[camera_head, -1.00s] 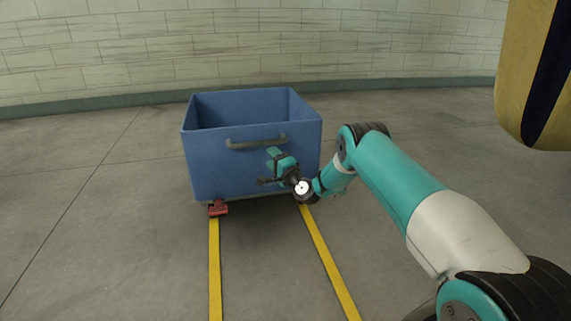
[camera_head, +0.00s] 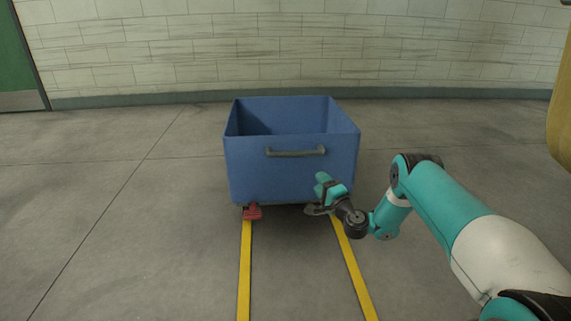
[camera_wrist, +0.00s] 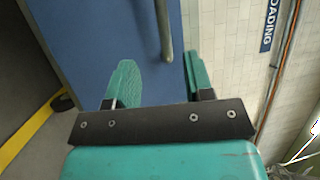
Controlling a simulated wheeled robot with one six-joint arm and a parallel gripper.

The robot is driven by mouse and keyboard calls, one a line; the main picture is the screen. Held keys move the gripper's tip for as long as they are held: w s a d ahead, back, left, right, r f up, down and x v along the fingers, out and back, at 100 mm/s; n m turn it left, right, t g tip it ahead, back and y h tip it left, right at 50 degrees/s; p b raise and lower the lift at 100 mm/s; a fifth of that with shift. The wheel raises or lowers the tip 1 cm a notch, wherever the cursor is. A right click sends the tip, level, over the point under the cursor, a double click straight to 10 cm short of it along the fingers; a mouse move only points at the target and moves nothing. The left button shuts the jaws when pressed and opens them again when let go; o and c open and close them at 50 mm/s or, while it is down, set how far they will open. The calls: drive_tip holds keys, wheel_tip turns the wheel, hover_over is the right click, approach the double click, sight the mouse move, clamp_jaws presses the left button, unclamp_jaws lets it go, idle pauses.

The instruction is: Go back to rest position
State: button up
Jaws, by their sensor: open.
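My gripper (camera_head: 318,204) is in front of the lower right of the blue cart's front face in the head view. The wrist view shows its two teal fingers (camera_wrist: 160,80) spread apart with nothing between them. The blue cart (camera_head: 262,178) is an open-topped bin with a grey handle (camera_head: 296,153) on its front. Its wall also fills the upper left of the wrist view (camera_wrist: 90,40). I cannot tell whether anything lies inside the cart.
Two yellow floor lines (camera_head: 245,270) run from the cart toward me. A red piece (camera_head: 252,212) sits at the cart's lower front left. A yellow shape (camera_head: 561,125) stands at the right edge. A brick wall (camera_head: 300,50) is behind. Floor at left is clear.

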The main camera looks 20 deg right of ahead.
drive_tip(key=a+r+n+g+y+p, duration=0.3)
drive_tip(key=a+r+n+g+y, duration=0.45)
drive_tip(key=a+r, duration=0.85)
drive_tip(key=s+a+r+n+g+y+p, duration=0.2)
drive_tip(key=s+a+r+n+g, duration=0.3)
drive_tip(key=s+a+r+n, duration=0.45)
drive_tip(key=s+a+r+n+g+h+p, duration=0.1)
drive_tip(key=s+a+r+n+g, duration=0.15)
drive_tip(key=s, duration=0.45)
drive_tip(key=s+a+r+n+g+h+p, duration=0.1)
drive_tip(key=s+r+h, duration=0.1)
drive_tip(key=s+r, duration=0.35)
drive_tip(key=s+d+n+g+h+p, duration=0.1)
drive_tip(key=s+d+g+h, duration=0.15)
drive_tip(key=s, duration=0.95)
drive_tip(key=s+d+n+g+h+p, duration=0.1)
drive_tip(key=s+d+n+h+p, duration=0.15)
drive_tip(key=s, duration=0.85)
wheel_tip(320, 180, up, 38)
drive_tip(key=m+p, duration=0.1)
drive_tip(key=p, duration=3.5)
drive_tip(key=shift+w+r+p, duration=0.2)
drive_tip(key=shift+w+p, duration=0.1)
drive_tip(key=shift+p, duration=0.05)
drive_tip(key=shift+c, duration=0.5)
